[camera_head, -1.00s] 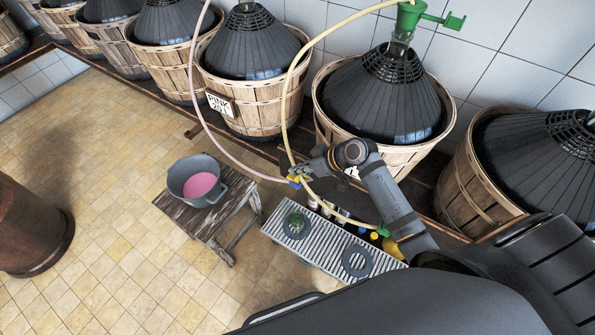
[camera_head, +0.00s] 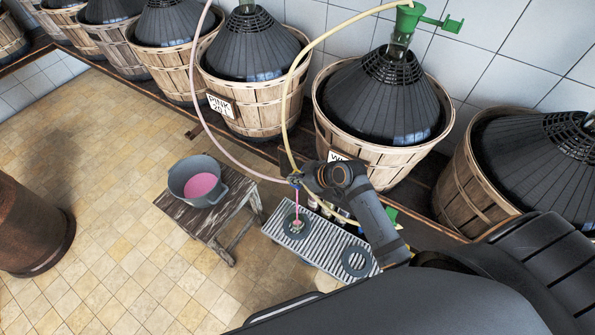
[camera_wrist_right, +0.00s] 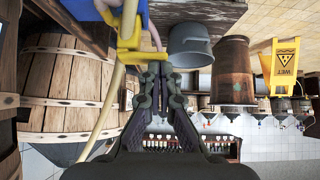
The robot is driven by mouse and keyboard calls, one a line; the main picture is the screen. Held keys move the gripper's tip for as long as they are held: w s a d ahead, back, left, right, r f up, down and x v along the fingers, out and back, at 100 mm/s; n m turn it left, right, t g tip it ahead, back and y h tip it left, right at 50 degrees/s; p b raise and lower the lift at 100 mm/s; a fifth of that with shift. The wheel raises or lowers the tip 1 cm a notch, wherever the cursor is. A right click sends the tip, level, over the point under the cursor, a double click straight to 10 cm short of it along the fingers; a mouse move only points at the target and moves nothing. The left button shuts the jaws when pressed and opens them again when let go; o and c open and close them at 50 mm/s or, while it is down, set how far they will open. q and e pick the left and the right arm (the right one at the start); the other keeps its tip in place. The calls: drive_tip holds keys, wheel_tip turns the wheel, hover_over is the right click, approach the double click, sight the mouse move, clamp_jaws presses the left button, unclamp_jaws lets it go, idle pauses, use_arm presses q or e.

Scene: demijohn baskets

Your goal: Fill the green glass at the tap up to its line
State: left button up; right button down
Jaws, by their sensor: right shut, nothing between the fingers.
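The green glass (camera_head: 297,227) stands on the left ring of the slatted drip tray (camera_head: 325,248). It is small here, and I cannot read its line or level. A thin pink stream (camera_head: 297,208) falls from the tap at the end of the pink hose into the glass. My right gripper (camera_head: 298,181) is at the tap, above the glass. In the right wrist view the gripper (camera_wrist_right: 155,72) is shut and empty, close beside the yellow tap (camera_wrist_right: 128,38); I cannot tell whether they touch. My left gripper is not in view.
A grey pot (camera_head: 182,178) of pink liquid stands on a wooden stool (camera_head: 192,222) left of the tray. Basketed demijohns (camera_head: 255,95) line the wall behind. The tray's right ring (camera_head: 355,261) is empty. A yellow wet-floor sign (camera_wrist_right: 286,66) shows in the wrist view.

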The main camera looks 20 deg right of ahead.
idle(0.8)
drive_tip(key=shift+r+p, duration=0.75)
drive_tip(key=shift+p, duration=0.2)
drive_tip(key=s+d+r+p, duration=0.4)
drive_tip(key=d+r, duration=0.2)
drive_tip(key=r, duration=0.4)
drive_tip(key=shift+d+r, duration=0.25)
drive_tip(key=shift+r, duration=0.1)
idle(0.4)
